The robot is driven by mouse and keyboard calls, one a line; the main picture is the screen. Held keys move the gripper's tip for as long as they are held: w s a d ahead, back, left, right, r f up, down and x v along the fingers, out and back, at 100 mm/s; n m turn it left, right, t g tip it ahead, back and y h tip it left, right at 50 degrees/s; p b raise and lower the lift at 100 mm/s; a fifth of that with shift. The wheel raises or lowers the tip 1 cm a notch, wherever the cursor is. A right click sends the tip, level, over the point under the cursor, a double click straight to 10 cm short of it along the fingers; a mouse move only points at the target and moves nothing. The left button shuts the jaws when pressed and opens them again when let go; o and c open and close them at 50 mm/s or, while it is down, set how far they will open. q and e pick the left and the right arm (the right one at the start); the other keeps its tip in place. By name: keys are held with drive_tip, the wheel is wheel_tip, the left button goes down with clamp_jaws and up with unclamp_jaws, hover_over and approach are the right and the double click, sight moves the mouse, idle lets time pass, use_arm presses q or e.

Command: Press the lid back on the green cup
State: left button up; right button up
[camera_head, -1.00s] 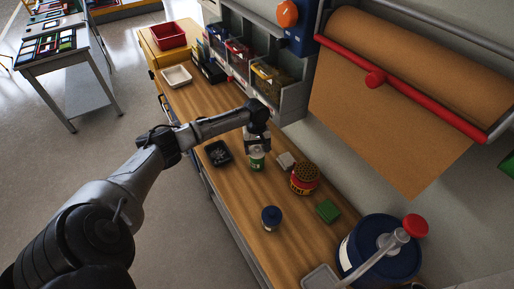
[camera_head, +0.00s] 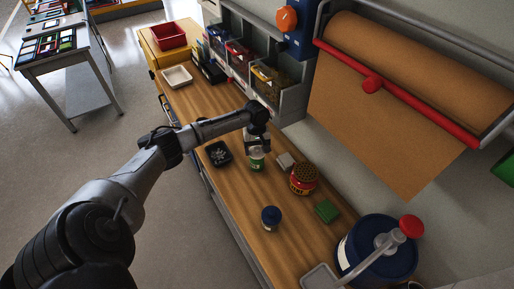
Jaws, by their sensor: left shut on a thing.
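The green cup (camera_head: 257,164) stands on the wooden workbench (camera_head: 240,213), with a white band above its green part. My left gripper (camera_head: 257,147) is right above the cup, its fingers pointing down at the cup's top. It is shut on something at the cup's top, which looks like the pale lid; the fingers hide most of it. I cannot tell whether the lid is seated on the rim. My right gripper is not in view.
A black tray (camera_head: 218,153) lies left of the cup. A grey block (camera_head: 285,161), a red tin with a perforated top (camera_head: 303,178), a green block (camera_head: 327,211) and a blue-lidded jar (camera_head: 271,217) stand nearby. A large blue drum (camera_head: 352,253) stands at the front right.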

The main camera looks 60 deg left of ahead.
use_arm(q)
drive_tip(key=p, duration=0.3)
drive_tip(key=shift+f+p, duration=0.15)
drive_tip(key=shift+p, duration=0.25)
idle(3.4)
idle(0.3)
drive_tip(key=o, duration=0.9)
drive_tip(key=shift+r+p, duration=3.5)
drive_tip(key=shift+p, duration=0.95)
clamp_jaws()
